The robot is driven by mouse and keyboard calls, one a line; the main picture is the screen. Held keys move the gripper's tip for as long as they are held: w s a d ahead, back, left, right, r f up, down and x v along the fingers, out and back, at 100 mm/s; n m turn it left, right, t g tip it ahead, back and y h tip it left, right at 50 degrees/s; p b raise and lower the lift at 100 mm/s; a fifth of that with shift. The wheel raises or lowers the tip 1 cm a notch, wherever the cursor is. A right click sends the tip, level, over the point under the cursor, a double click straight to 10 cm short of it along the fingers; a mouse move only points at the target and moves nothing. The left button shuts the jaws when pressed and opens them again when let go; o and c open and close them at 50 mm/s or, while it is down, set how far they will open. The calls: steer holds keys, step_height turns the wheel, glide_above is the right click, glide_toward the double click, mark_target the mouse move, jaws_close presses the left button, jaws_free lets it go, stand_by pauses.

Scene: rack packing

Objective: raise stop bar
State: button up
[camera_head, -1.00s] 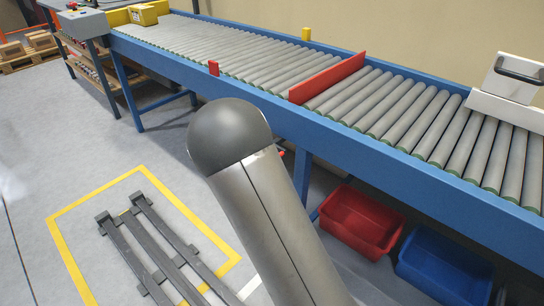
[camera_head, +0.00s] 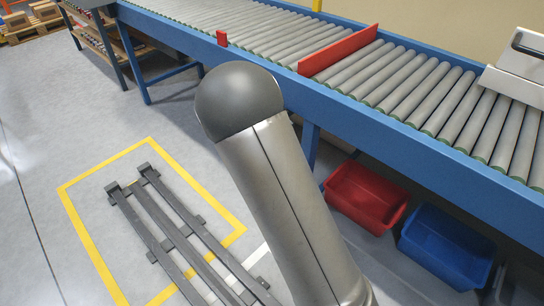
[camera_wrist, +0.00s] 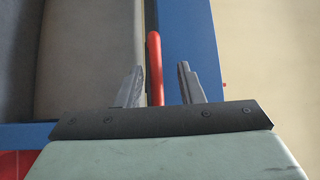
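The red stop bar (camera_head: 338,52) stands as a low plate across the grey rollers in the head view. In the wrist view a slim red bar with a rounded end (camera_wrist: 154,60) lies along a blue rail; I cannot tell whether it is part of the stop bar. My gripper (camera_wrist: 158,85) is open there, with the red bar between its two fingers, nearer the left one. A gap shows between the bar and the right finger. Contact with the left finger cannot be told. The head view shows only my arm, not the gripper.
The blue-framed roller conveyor (camera_head: 400,120) runs across the back, with a white case (camera_head: 515,70) at its right. A small red tab (camera_head: 222,38) sits on the near rail. A red bin (camera_head: 366,196) and blue bin (camera_head: 445,248) stand below. A grey rack (camera_head: 165,225) lies on the floor.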

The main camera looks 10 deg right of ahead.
steer(key=p+v, duration=1.2)
steer(key=v, duration=0.2)
steer(key=shift+s, duration=0.25)
steer(key=shift+a+r, duration=0.1)
steer(key=shift+a, duration=0.05)
step_height(320, 180, up, 15)
steer(key=w+a+n+g+y+p, duration=0.1)
steer(key=w+n+g+y+p, duration=0.15)
steer(key=n+g+p, duration=0.65)
steer(key=s+d+r+n+g+p, duration=0.2)
steer(key=s+r+n+g+p, duration=0.3)
steer(key=s+r, duration=0.5)
steer(key=s+d+r+n+g+y+p, duration=0.1)
steer(key=s+d+r+n+g+p, duration=0.1)
steer(key=s+r+n+g+p, duration=0.2)
steer(key=s+r+n+p, duration=0.1)
steer(key=s+r+p, duration=0.2)
steer(key=s+r, duration=0.3)
steer(key=shift+s+r+g, duration=0.15)
steer(key=shift+r+g, duration=0.25)
steer(key=shift+r, duration=0.2)
